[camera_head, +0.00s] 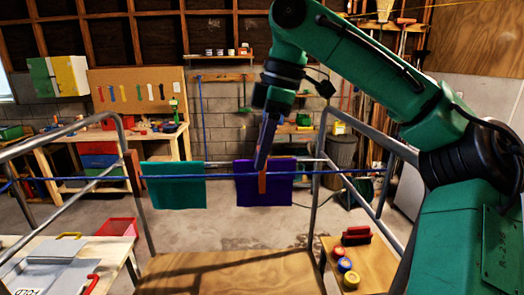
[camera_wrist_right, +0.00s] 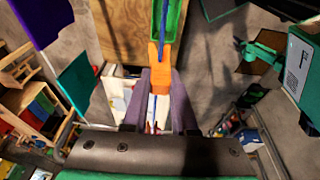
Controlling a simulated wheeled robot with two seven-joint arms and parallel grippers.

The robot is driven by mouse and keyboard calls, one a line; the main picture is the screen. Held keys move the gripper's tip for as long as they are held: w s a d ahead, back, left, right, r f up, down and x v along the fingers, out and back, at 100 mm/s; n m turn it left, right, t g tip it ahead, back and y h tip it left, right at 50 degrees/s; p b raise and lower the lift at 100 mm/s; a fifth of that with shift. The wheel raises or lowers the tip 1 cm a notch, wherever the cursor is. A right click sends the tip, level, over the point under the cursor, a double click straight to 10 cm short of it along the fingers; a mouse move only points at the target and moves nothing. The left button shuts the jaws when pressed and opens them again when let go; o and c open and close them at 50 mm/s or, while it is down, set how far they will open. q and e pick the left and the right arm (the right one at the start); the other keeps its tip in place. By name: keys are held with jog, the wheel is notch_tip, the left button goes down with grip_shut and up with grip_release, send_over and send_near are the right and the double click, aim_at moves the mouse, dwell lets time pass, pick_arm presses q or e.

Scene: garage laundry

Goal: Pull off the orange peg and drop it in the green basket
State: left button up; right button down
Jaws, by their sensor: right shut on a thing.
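My right gripper (camera_head: 263,165) points down and is shut on the orange peg (camera_head: 262,184). The peg shows in front of the purple cloth (camera_head: 282,188) on the blue line (camera_head: 222,176). In the right wrist view the peg (camera_wrist_right: 160,58) sits between the fingertips, its forked end pointing away from me. I cannot tell whether it still touches the line or the cloth. In that view a green thing with raised rims (camera_wrist_right: 176,22) lies beyond the peg; I cannot tell whether it is the green basket. My left gripper is not in view.
A teal cloth (camera_head: 174,186) hangs left of the purple one. Metal rack tubes (camera_head: 137,185) frame the line. A red basket (camera_head: 116,228) is at the lower left.

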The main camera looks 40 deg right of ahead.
notch_tip(320, 180, up, 2)
jog(key=shift+r+p, duration=0.15)
jog(key=shift+p, duration=0.65)
jog(key=shift+r, duration=1.75)
